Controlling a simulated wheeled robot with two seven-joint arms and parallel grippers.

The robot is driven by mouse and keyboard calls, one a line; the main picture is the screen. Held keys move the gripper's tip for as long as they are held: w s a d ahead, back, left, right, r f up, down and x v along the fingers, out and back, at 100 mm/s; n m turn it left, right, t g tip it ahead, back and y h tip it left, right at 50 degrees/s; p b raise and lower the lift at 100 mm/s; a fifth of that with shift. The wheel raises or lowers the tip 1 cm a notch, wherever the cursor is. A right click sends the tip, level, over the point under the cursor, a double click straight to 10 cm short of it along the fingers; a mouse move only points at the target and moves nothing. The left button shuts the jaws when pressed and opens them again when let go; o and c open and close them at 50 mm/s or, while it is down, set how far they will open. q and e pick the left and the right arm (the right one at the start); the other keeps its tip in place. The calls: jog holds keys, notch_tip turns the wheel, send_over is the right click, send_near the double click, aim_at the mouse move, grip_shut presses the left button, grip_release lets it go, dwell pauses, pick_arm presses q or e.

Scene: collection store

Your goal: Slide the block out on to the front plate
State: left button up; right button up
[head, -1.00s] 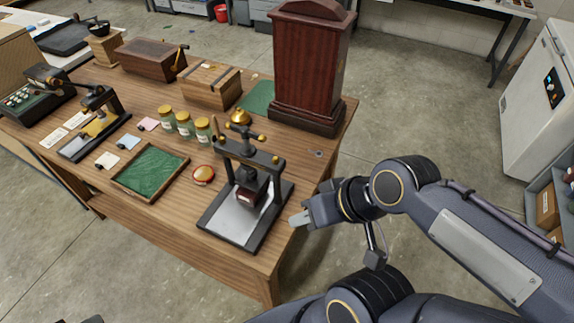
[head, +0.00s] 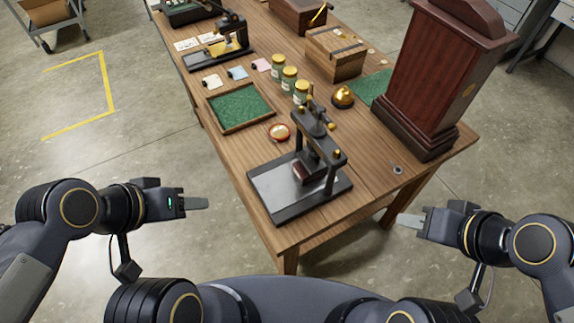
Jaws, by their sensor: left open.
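A small black press (head: 322,140) stands near the front end of the wooden table. A dark red block (head: 303,171) sits under its head, between the posts and partly hidden by them. The front plate (head: 272,188), flat and grey in a black frame, extends to the left of the block and is bare. My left gripper (head: 204,203) is off the table's left side, apart from the press; it is open and empty. My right gripper (head: 402,219) is off the table's right side, apart from the press. Its fingers are seen edge-on, so their gap is hidden.
A green-lined tray (head: 240,108), a small round dish (head: 279,132), jars (head: 289,80) and a brass bell (head: 343,97) stand beyond the press. A tall dark red wooden case (head: 437,80) stands at the right.

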pick_arm(q)
jog(key=o, duration=0.6)
jog(key=w+a+f+m+y+b, duration=0.1)
jog(key=w+f+m+y, duration=0.1)
jog(key=w, duration=0.7)
notch_tip(320, 180, down, 2)
jog(key=shift+f+m+g, duration=0.2)
jog(key=shift+m+g, duration=0.1)
jog(key=shift+m, duration=0.5)
jog(key=m+h+b, duration=0.2)
jog(key=m+h, duration=0.4)
jog(key=m, duration=0.3)
send_near(300, 170)
jog(key=x, duration=0.3)
jog(key=shift+w+d, duration=0.15)
jog(key=shift+d, duration=0.1)
jog(key=b+x, duration=0.3)
jog(key=x, duration=0.3)
jog(key=shift+w+d+f+b, duration=0.1)
jog(key=shift+d+f+b, duration=0.05)
jog(key=shift+f+b, duration=0.25)
jog(key=shift+w+d+f, duration=0.25)
jog(key=shift+f, duration=0.05)
